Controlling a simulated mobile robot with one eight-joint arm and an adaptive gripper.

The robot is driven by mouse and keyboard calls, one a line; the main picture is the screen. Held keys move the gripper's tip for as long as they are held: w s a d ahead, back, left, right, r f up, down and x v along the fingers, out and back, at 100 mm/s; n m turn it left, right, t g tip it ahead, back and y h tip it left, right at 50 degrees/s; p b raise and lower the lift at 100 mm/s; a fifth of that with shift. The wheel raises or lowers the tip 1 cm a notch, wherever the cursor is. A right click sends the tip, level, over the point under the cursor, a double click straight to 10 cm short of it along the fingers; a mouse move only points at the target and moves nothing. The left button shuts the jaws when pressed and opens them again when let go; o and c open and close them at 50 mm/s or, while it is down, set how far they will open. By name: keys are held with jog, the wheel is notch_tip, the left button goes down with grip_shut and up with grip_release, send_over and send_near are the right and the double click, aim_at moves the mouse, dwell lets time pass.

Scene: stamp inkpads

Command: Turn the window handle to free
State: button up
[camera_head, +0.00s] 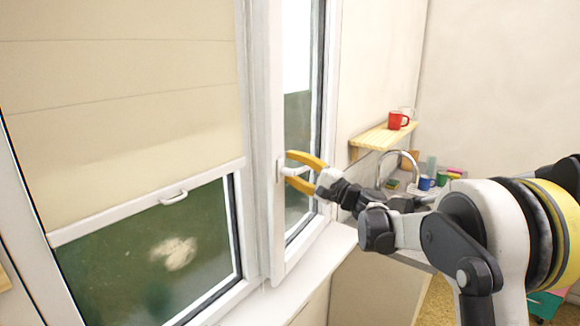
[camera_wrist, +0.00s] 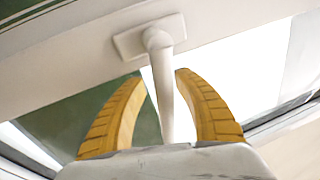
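The white window handle (camera_head: 281,171) sits on the frame (camera_head: 262,120) of the right-hand window sash. In the wrist view, the handle (camera_wrist: 158,45) has a flat base plate, and its lever runs down from it between my two fingers. My gripper (camera_head: 288,163) is at the handle, its yellow curved fingers spread. In the wrist view, my gripper (camera_wrist: 158,76) has one finger on each side of the lever with gaps showing, so it is open around the lever. The lever's lower end is hidden behind the gripper body.
The sill (camera_head: 285,300) is clear. Behind my arm are a wooden shelf (camera_head: 382,136) with a red mug (camera_head: 398,120), a tap (camera_head: 402,154) and a blue cup (camera_head: 425,183).

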jog(key=v, duration=1.2)
